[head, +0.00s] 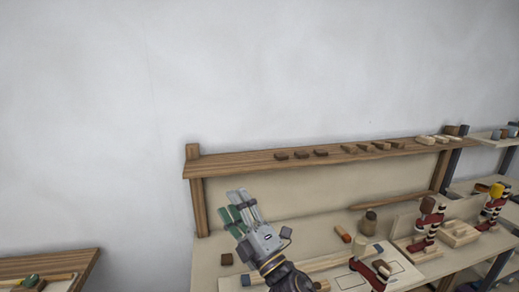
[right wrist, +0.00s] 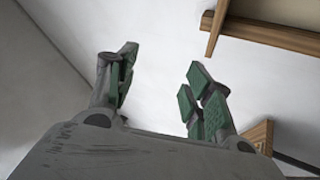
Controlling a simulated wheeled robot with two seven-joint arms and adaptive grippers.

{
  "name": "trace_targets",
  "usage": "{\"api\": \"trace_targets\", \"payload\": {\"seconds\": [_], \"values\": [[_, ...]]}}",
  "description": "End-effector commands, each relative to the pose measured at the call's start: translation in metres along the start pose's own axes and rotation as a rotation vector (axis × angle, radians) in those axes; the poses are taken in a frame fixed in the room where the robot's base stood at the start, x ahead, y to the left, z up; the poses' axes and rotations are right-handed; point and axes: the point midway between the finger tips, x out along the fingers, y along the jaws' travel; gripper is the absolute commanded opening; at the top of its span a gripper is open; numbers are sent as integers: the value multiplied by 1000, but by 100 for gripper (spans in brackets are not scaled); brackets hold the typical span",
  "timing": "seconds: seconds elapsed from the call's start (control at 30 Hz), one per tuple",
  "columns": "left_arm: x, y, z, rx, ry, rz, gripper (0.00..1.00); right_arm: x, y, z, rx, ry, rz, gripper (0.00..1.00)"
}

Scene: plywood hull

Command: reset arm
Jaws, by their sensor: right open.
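My right gripper (head: 242,209) is raised in front of the workbench's back panel in the head view, its fingers pointing up and to the left. In the right wrist view its green-padded fingers (right wrist: 160,85) stand apart with nothing between them, so it is open and empty. Behind the fingers in that view are pale wall and wooden beams. My left gripper is not in view.
A wooden shelf (head: 240,164) with several small blocks runs along the wall. The workbench (head: 206,262) below holds a jar (head: 368,223), a small dark block (head: 227,259) and several wooden figures at right. Another table (head: 75,262) stands at lower left, with a gap between.

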Motion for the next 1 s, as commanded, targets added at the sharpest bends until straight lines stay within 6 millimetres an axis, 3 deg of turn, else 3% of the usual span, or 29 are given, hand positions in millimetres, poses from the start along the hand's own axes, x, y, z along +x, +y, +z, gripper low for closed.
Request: {"api": "trace_targets", "payload": {"seconds": [0.27, 0.5, 0.8, 1.0], "values": [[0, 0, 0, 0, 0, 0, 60, -46, -25, 84, 260, -354, -91, 51], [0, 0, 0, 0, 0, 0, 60, -108, -59, 140, 471, -651, -185, 51], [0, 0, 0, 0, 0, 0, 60, -209, -107, 179, 714, -1014, -322, 51], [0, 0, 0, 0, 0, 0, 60, -284, -134, 182, 863, -1249, -425, 51]]}}
